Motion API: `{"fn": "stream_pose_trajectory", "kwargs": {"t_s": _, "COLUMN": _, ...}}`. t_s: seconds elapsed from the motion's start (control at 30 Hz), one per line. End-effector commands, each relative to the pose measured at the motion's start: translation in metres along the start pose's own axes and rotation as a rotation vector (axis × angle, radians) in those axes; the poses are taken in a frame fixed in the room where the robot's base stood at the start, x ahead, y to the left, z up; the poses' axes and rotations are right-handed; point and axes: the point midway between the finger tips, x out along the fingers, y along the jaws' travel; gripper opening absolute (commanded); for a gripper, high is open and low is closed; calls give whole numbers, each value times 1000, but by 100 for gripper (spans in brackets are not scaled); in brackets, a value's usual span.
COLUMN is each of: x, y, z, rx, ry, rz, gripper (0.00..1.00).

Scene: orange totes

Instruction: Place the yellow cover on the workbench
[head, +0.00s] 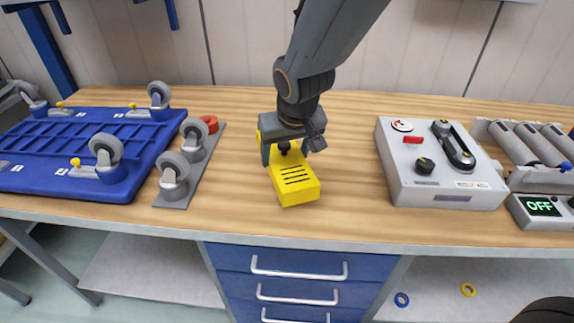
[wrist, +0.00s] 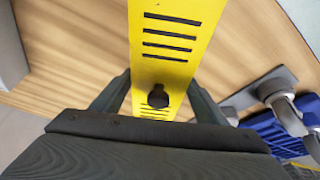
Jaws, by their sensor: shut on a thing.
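The yellow cover (head: 298,190) has dark slots on its face and a black knob. It is at the middle of the wooden workbench (head: 345,215) in the head view, low over the top or touching it; I cannot tell which. My gripper (head: 292,150) points down and is shut on the cover, with a finger on each side near the knob. In the wrist view the cover (wrist: 168,50) runs up from between the fingers, and its knob (wrist: 158,96) sits between them. Part of the cover's far end is hidden by my gripper in the head view.
A blue platform with casters (head: 75,150) lies on the left, beside a grey plate with two casters (head: 178,180) and a red ring (head: 210,123). A grey control box (head: 440,165) and a roller unit with an OFF display (head: 541,207) stand right. Bare bench lies around the cover.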

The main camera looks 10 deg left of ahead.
Motion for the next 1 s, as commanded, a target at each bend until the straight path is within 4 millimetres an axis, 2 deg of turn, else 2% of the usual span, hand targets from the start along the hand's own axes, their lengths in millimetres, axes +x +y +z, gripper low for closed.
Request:
{"fn": "stream_pose_trajectory", "kwargs": {"t_s": 0.33, "x": 37, "y": 0, "z": 15, "rx": 1, "ry": -2, "rz": 0, "gripper": 36}}
{"fn": "stream_pose_trajectory", "kwargs": {"t_s": 0.8, "x": 43, "y": 0, "z": 17, "rx": 1, "ry": 1, "rz": -1, "gripper": 36}}
{"fn": "stream_pose_trajectory", "kwargs": {"t_s": 0.83, "x": 42, "y": 0, "z": 17, "rx": 1, "ry": 0, "rz": -1, "gripper": 72}}
{"fn": "stream_pose_trajectory", "kwargs": {"t_s": 0.9, "x": 42, "y": 0, "z": 17, "rx": 1, "ry": 0, "rz": -1, "gripper": 84}}
{"fn": "stream_pose_trajectory", "kwargs": {"t_s": 1.0, "x": 42, "y": 0, "z": 17, "rx": 1, "ry": 0, "rz": -1, "gripper": 86}}
